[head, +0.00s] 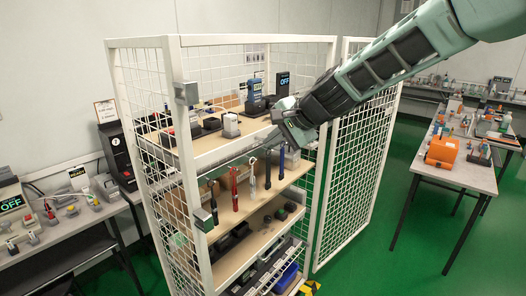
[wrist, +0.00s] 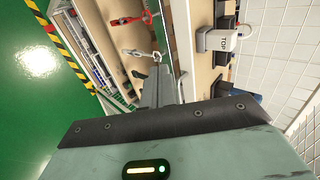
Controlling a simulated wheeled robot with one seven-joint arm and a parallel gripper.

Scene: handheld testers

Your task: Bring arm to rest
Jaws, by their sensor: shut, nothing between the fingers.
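My arm reaches in from the upper right of the head view. My gripper (head: 285,125) is at the open front of the white mesh cage (head: 190,150), near the front edge of its top shelf (head: 215,143). In the wrist view my gripper (wrist: 165,90) is seen from behind, its fingers together with nothing held. Hanging tools, one red (head: 233,188) and one pale (head: 253,172), are below and left of it in the head view.
The cage's mesh door (head: 350,190) stands open at the right. A handheld tester (head: 255,92) and a small pale box (head: 231,124) stand on the top shelf. A table with an orange case (head: 442,152) is at the right. Green floor (head: 400,255) is clear between.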

